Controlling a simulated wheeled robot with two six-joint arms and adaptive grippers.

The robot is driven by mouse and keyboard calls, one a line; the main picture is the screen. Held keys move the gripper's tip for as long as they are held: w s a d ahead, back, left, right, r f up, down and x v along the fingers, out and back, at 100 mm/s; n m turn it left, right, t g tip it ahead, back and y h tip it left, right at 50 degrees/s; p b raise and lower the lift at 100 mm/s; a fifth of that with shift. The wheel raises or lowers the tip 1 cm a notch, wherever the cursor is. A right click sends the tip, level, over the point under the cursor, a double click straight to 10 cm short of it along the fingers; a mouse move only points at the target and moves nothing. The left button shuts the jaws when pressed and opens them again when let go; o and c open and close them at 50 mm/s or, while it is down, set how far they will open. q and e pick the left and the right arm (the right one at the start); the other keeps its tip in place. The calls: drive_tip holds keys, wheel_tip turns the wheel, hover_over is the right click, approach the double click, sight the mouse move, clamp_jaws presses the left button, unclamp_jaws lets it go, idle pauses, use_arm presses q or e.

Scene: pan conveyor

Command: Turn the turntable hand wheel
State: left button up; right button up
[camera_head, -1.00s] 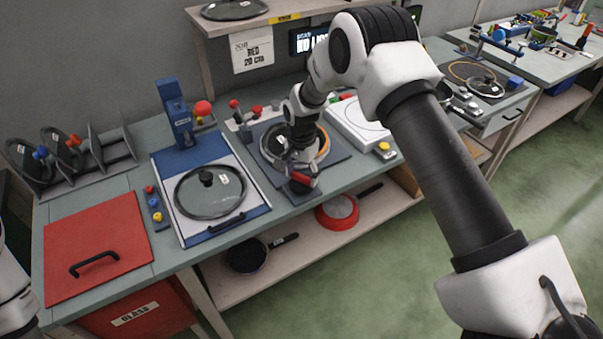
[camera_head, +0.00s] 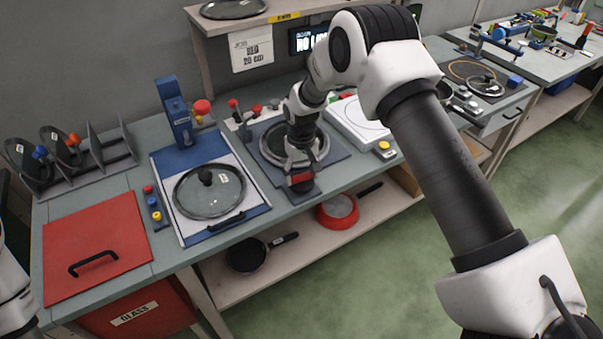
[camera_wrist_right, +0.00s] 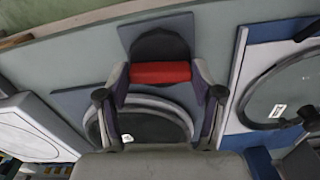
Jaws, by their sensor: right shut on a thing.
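The turntable (camera_head: 267,150) is a round disc on a dark square base, at the middle of the bench in the head view. Its hand wheel shows as a red grip (camera_head: 300,178) on a dark round plate at the front edge of the base. My right gripper (camera_head: 299,172) reaches down over the turntable. In the right wrist view its two fingers stand either side of the red grip (camera_wrist_right: 160,72) and close on its ends. The gripper and forearm hide part of the disc. My left gripper is out of view; only a piece of my left arm shows at the left edge.
A glass lid (camera_head: 209,192) lies on a blue and white board left of the turntable. A white flat device (camera_head: 358,122) is to the right. A red hatch (camera_head: 95,245) is at the bench's left end. Pans (camera_head: 338,211) sit on the lower shelf.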

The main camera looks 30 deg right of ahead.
sight(301, 175)
drive_tip(key=shift+n, duration=1.9)
drive_tip(key=o, duration=1.1)
drive_tip(key=shift+w+f, duration=0.1)
drive_tip(key=shift+o, duration=0.2)
wheel_tip(301, 175, up, 12)
